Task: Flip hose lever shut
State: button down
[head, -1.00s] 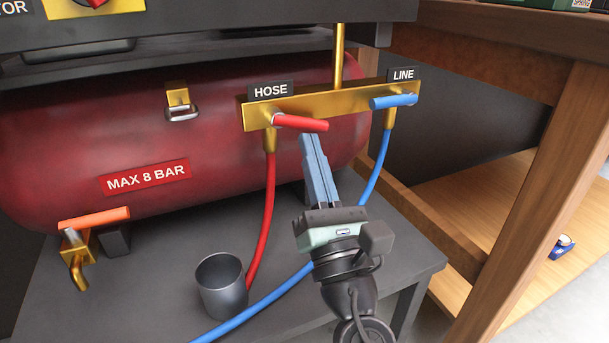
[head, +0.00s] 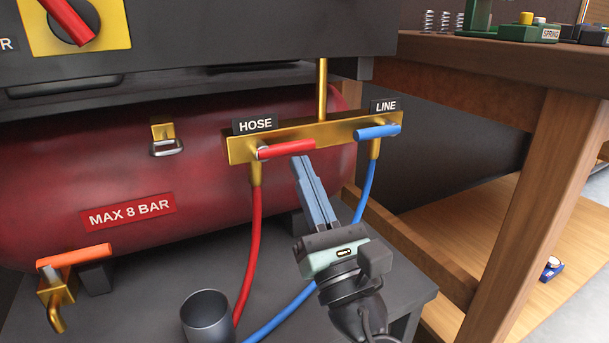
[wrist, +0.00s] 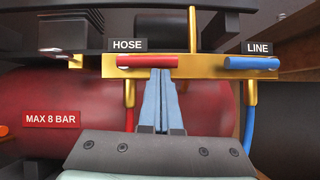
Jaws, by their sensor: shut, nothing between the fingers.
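The red hose lever (head: 287,150) sits on the brass manifold (head: 330,131) under the HOSE label (head: 255,124). It points right from its pivot, roughly along the manifold and nearly parallel to the blue LINE lever (head: 378,132). In the wrist view the red lever (wrist: 148,62) lies level. My gripper (head: 299,161) is shut and empty. Its fingertips are just below the free right part of the red lever; in the wrist view the fingertips (wrist: 161,73) end at its lower edge. I cannot tell whether they touch it.
A red hose (head: 250,250) hangs from the manifold's left and a blue hose (head: 366,190) from its right, passing behind my gripper. A dark cup (head: 207,318) stands below. The red tank (head: 100,165) is behind. A wooden bench leg (head: 540,165) is at right.

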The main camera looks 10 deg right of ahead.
jog(key=shift+f, duration=0.1)
jog(key=w+f+b+v, duration=0.1)
jog(key=f+b+v, duration=0.1)
jog(key=v, duration=1)
jog(key=shift+d+f+b, duration=0.15)
jog(key=shift+f+b, duration=0.15)
jog(key=shift+b, duration=0.1)
